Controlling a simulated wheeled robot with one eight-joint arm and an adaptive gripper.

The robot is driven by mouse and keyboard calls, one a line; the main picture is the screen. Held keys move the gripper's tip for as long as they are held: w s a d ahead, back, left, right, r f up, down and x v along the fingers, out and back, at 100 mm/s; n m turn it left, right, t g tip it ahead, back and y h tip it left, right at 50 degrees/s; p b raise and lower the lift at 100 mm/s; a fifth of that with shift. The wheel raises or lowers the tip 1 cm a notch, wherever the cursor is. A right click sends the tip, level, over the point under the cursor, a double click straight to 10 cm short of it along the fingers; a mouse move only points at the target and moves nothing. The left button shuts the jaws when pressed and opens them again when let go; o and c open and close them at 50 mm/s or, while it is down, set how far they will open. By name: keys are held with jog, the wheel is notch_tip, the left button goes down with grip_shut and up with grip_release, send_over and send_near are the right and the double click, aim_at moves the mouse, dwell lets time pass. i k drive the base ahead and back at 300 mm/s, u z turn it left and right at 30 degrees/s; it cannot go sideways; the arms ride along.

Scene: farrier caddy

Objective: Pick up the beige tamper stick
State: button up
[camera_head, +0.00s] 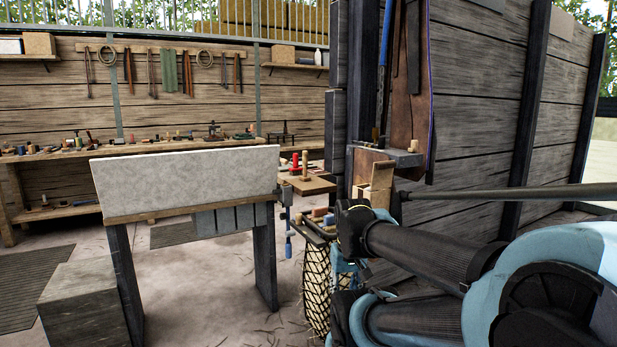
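A slim beige upright stick (305,166), which looks like the tamper stick, stands on a small wooden shelf (318,186) just past the right end of the pale board. A red upright piece (295,163) stands close to its left. My arm fills the lower right of the view, with its dark and light-blue links reaching left towards the middle. I cannot make out my gripper's fingers. The stick stands clear of the visible part of my arm, up and to the left of it.
A pale board (190,181) on dark legs stands left of centre. A blue-handled clamp (288,225) hangs at its right end. A filled net (316,285) hangs beside my arm. A wooden wall (480,95) closes the right side. A tool-strewn bench (40,156) runs along the back.

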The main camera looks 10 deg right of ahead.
aim_at(305, 179)
jog(key=k, duration=1)
jog(key=z, duration=0.7)
jog(key=i, duration=1.25)
jog(key=u, duration=0.45)
jog(key=i, duration=0.75)
jog(key=u, duration=0.5)
